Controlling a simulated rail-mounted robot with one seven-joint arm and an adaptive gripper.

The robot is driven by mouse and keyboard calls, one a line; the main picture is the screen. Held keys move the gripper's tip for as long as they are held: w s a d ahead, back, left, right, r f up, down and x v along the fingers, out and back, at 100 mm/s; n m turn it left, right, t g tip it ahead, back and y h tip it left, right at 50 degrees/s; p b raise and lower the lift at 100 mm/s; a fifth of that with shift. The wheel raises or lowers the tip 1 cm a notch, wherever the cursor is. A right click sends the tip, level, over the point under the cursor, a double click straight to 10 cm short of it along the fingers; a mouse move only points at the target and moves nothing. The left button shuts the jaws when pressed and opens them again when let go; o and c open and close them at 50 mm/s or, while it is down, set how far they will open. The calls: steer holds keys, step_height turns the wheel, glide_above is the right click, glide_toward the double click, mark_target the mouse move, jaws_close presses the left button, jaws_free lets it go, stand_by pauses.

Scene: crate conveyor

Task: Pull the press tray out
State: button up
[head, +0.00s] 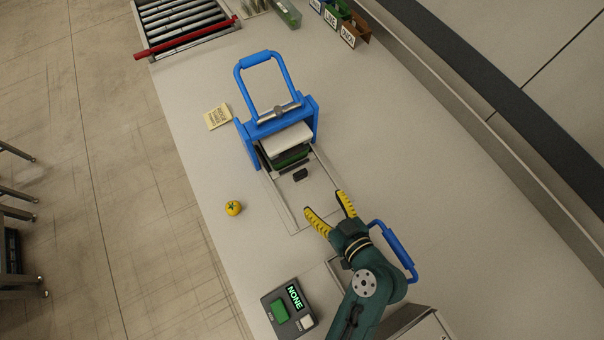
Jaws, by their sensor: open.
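The press has a blue frame (312,112) with a raised blue lever loop (240,82) and stands in the upper middle of the head view. Under the frame sits a white block (287,142) with green and dark layers below it. A small dark handle-like piece (300,175) lies in front of it between two pale rails (279,205); it looks like the press tray's handle, but the tray is mostly hidden inside the press. My gripper (325,202) is open, with yellow fingers, near the rails' front end. It is apart from the dark piece and holds nothing.
A yellow tomato-like item (233,208) lies left of the rails. A box reading NONE (288,309) with a green button is at the bottom. A blue handle (396,248) is beside my wrist. A label card (217,116), roller conveyor (185,22) and labelled bins (345,28) lie farther off.

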mark_target(301, 173)
steer(key=x, duration=1.3)
steer(key=shift+d+r, duration=0.1)
steer(key=shift+c, duration=0.2)
